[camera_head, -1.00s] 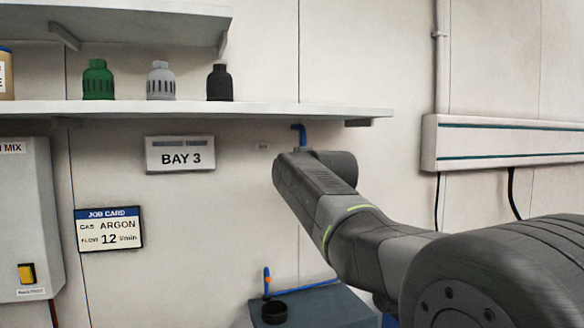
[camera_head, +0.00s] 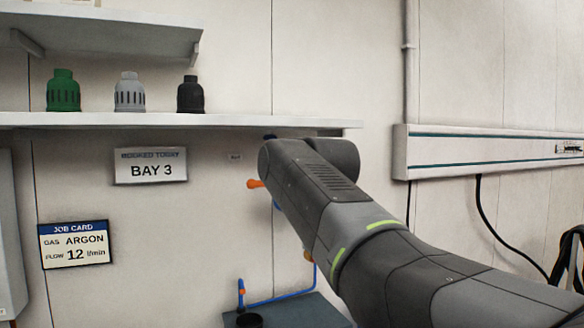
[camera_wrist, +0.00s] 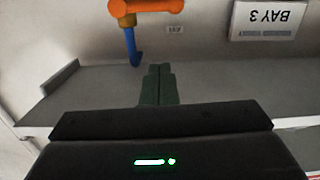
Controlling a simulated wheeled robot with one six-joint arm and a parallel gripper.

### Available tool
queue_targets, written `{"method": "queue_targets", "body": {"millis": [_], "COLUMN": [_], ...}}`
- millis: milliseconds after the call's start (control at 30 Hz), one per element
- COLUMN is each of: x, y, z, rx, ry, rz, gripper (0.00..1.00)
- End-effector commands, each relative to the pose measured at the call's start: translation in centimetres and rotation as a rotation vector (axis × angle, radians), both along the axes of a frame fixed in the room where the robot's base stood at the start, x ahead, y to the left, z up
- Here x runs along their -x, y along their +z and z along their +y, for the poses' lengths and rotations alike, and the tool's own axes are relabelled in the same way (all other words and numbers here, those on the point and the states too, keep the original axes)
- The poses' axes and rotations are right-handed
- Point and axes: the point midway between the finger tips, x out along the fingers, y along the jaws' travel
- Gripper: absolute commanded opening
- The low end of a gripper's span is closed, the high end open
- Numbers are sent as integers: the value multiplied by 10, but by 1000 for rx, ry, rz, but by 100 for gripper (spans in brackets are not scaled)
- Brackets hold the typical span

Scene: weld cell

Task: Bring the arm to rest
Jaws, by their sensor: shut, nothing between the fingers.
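My arm (camera_head: 345,215) reaches from the lower right toward the wall, its far end just below the shelf. My gripper (camera_wrist: 158,70) shows in the wrist view with its two dark fingers together and nothing between them. In the head view the fingers are hidden behind the arm. In the upside-down wrist view, a blue and orange piece (camera_wrist: 131,38) is close to the fingertips in the picture; I cannot tell whether they touch. An orange part (camera_head: 255,184) pokes out left of the arm in the head view.
A shelf (camera_head: 230,122) bears green (camera_head: 63,91), grey (camera_head: 130,93) and black (camera_head: 190,95) slotted caps. A BAY 3 sign (camera_head: 150,167) and a job card (camera_head: 75,243) hang on the wall. A dark box (camera_head: 300,312) with blue piping is below; a white trunking (camera_head: 480,150) is at right.

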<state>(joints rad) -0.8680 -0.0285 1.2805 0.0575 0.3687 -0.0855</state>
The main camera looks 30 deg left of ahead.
Motion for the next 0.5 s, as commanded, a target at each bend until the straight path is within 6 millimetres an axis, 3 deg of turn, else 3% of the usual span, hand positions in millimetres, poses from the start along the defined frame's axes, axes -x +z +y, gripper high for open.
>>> {"method": "queue_targets", "body": {"millis": [200, 500], "x": [14, 17], "y": [1, 1], "z": [-18, -21], "rx": [-1, 0], "ry": [0, 0], "rz": [-1, 0], "gripper": [0, 0]}}
